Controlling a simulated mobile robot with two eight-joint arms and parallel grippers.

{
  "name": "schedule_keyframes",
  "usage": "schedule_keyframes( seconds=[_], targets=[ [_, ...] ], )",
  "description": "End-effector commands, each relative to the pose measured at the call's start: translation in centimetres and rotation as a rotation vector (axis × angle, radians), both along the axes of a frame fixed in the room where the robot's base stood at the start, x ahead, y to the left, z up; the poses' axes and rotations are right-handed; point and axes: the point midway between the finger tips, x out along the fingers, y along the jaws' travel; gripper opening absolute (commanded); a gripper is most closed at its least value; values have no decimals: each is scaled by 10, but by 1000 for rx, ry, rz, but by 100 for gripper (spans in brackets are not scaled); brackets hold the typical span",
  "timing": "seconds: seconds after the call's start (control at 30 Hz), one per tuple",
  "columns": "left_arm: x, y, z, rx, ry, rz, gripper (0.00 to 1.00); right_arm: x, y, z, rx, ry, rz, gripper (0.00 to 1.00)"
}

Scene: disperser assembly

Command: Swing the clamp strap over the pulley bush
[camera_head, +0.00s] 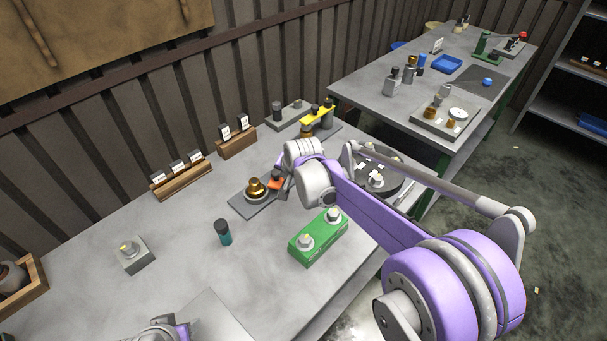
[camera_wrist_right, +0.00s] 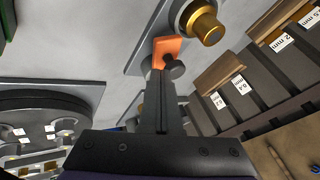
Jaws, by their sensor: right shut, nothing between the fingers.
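The brass pulley bush (camera_head: 256,187) stands upright on a grey base plate (camera_head: 242,204) on the near bench. It also shows at the top of the right wrist view (camera_wrist_right: 203,25). The orange clamp strap (camera_head: 275,184) is beside the bush, not over it; in the right wrist view the strap (camera_wrist_right: 166,48) lies left of the bush. A black knob (camera_wrist_right: 175,69) is at the strap's near end. My right gripper (camera_wrist_right: 158,74) is shut and empty, its fingertips close to the strap and knob; I cannot tell whether they touch.
A green block (camera_head: 318,238) with two light knobs and a dark teal bottle (camera_head: 223,233) stand in front of the plate. Wooden label racks (camera_head: 180,178) line the back. A round dark tray (camera_head: 376,182) is beyond my right arm.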

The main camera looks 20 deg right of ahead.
Motion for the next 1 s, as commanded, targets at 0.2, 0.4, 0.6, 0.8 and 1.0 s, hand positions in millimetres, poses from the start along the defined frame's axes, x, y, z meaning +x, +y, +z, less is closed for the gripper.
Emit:
schedule_keyframes(
  seconds=[0.2, 0.4, 0.6, 0.8, 1.0],
  targets=[
    [-1, 0, -4, 0, 2, 0, 50, 5, 19, -1, 1, 1, -73, 0],
    [-1, 0, -5, 0, 3, 0, 50, 10, 29, 0, 1, 1, -73, 0],
    [-2, 0, -5, 0, 3, 0, 50, 13, 37, 0, 2, 2, -74, 0],
    [-2, 0, -5, 0, 3, 0, 50, 16, 40, 0, 2, 2, -74, 0],
    [-2, 0, -5, 0, 3, 0, 50, 16, 40, 0, 2, 2, -74, 0]
  ],
)
